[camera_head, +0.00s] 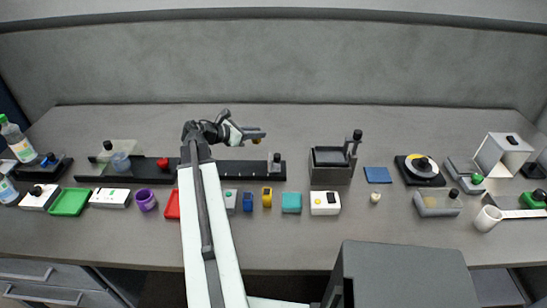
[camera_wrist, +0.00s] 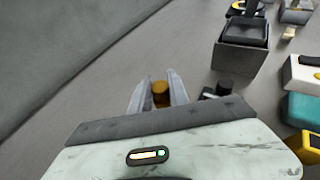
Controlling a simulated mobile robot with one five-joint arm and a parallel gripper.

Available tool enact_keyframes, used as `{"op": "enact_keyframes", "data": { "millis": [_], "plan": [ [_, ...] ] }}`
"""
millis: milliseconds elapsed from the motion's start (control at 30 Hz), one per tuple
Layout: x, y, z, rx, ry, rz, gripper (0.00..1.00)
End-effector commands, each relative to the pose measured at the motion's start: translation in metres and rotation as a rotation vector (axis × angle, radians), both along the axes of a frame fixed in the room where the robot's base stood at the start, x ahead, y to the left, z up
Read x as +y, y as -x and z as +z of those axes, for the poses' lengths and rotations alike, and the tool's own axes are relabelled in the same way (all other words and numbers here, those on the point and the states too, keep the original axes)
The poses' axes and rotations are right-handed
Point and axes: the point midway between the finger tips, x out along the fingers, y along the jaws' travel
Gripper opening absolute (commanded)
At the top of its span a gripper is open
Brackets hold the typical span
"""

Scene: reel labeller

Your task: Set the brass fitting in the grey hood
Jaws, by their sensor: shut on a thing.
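My gripper (camera_head: 262,134) is above the back of the table, over the long black rail. It is shut on the brass fitting (camera_wrist: 160,92), which shows as a brown-gold round piece between the two fingers in the wrist view. In the head view only a small brown bit of the fitting (camera_head: 257,141) shows at the fingertips. A pale grey, open-fronted box with a black knob on top, seemingly the grey hood (camera_head: 488,156), stands at the far right of the table, well away from my gripper. Its inside is only partly visible.
A dark grey bin (camera_head: 331,178) with a black-knobbed post stands right of my gripper. Small coloured blocks, such as a teal one (camera_head: 291,203), line the front. The table behind is clear.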

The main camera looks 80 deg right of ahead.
Motion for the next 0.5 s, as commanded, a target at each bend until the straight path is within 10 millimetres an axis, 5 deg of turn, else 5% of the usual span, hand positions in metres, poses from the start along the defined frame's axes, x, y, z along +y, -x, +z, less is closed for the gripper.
{"op": "enact_keyframes", "data": {
  "millis": [33, 167, 367, 500],
  "plan": [
    [0.000, 0.000, -0.021, 0.000, 0.000, 0.000, 0.00],
    [0.000, 0.000, -0.048, 0.000, 0.000, 0.000, 0.00],
    [-0.001, 0.001, -0.051, 0.000, 0.000, 0.000, 0.00],
    [-0.001, 0.001, -0.072, 0.000, 0.000, 0.000, 0.00]
  ]
}}
